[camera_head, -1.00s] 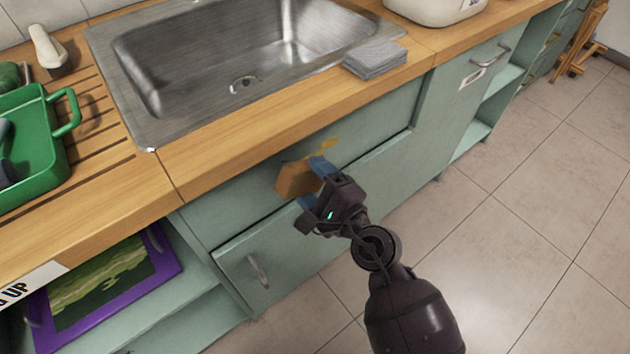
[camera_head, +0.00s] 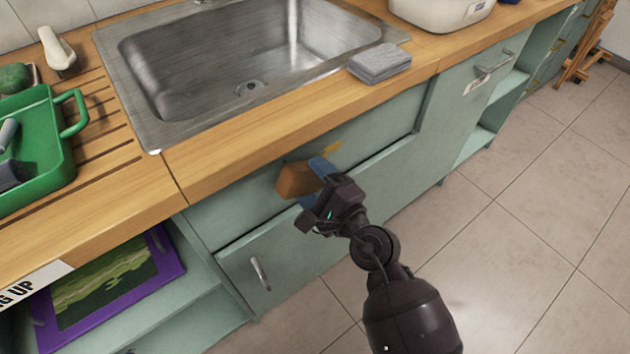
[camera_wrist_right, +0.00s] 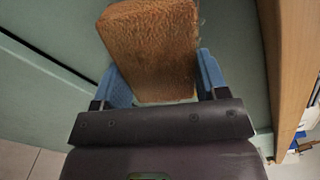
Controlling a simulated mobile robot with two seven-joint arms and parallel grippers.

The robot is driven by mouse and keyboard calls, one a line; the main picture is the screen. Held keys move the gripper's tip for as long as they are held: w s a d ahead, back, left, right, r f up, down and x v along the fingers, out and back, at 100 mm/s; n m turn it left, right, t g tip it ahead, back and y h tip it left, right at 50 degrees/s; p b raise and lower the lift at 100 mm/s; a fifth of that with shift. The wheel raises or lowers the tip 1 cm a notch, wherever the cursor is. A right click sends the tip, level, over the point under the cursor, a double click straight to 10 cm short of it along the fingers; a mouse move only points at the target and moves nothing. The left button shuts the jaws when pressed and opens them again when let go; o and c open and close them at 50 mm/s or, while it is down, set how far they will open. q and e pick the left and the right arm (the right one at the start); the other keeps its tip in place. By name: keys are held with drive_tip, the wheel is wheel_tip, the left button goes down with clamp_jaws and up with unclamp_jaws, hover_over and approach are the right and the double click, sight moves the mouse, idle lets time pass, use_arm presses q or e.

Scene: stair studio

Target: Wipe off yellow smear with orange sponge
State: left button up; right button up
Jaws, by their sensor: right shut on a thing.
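The orange sponge (camera_head: 294,180) is held in front of the upper green cabinet panel under the sink; it also shows in the wrist view (camera_wrist_right: 150,48). Its far face looks against or very close to the panel; contact cannot be told. My right gripper (camera_head: 313,184) is shut on the sponge, with a blue finger on each side of it. The yellow smear (camera_head: 333,148) shows on that panel, just above and right of the sponge, beside the upper blue finger. Some of the smear may be hidden behind the sponge and gripper. My left gripper is not in view.
The wooden countertop (camera_head: 250,135) overhangs just above the panel. On it are a sink (camera_head: 200,75), a folded grey cloth (camera_head: 380,63) and a green tray (camera_head: 60,165). A drawer handle (camera_head: 260,273) sticks out below.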

drive_tip(key=shift+w+a, duration=0.3)
drive_tip(key=shift+w, duration=0.05)
drive_tip(key=shift+w+d, duration=0.1)
drive_tip(key=shift+d, duration=0.05)
